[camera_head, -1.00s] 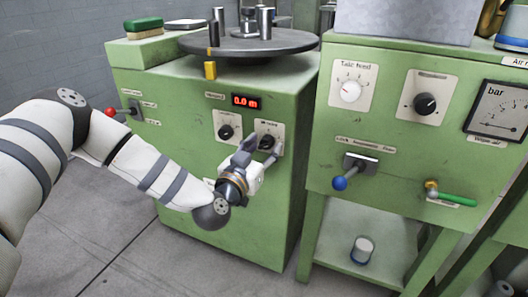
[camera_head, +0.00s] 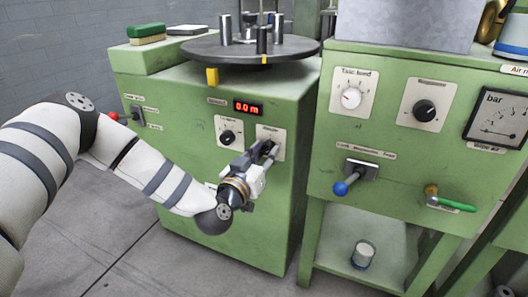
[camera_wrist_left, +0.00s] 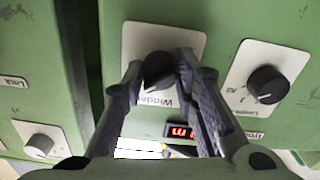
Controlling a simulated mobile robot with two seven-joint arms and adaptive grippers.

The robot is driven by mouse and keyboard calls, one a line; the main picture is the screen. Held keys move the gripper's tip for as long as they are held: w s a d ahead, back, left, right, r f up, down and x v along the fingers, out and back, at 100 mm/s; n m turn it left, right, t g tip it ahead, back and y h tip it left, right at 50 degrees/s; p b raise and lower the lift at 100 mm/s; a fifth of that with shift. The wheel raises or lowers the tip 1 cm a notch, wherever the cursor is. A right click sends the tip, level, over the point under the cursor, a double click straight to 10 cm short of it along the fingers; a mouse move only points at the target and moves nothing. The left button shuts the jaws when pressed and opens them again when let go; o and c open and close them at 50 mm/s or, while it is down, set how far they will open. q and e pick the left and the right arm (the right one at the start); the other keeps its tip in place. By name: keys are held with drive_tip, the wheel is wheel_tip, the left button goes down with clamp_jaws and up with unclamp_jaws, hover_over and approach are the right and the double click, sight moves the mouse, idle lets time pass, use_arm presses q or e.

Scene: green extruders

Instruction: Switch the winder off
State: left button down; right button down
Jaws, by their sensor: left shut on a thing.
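The winder knob (camera_wrist_left: 158,70) is a black rotary knob on a white plate lettered "Winder", seen upside down in the left wrist view. In the head view its plate (camera_head: 276,134) is on the front of the green machine, right of a similar knob (camera_head: 228,137). My left gripper (camera_head: 265,150) is at the plate, its fingers around the knob. In the left wrist view the gripper (camera_wrist_left: 158,72) is shut on the knob, one finger on each side. The fingers partly hide the knob in the head view, so its pointer setting cannot be read there. My right gripper is not in view.
A red display (camera_head: 248,107) above the knobs reads 0.0 m. A round turntable (camera_head: 205,47) with metal posts is on top. A red-tipped lever (camera_head: 113,116) is at the left. The neighbouring green panel (camera_head: 319,135) has dials, a blue-knobbed lever (camera_head: 341,187) and a green handle (camera_head: 455,204).

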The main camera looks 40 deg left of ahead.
use_arm(q)
drive_tip(key=n+p, duration=0.1)
drive_tip(key=n, duration=0.9)
drive_tip(key=shift+p, duration=0.3)
drive_tip(key=shift+d+f, duration=0.1)
idle(0.3)
drive_tip(key=c, duration=1.3)
unclamp_jaws()
drive_tip(key=v, duration=1.2)
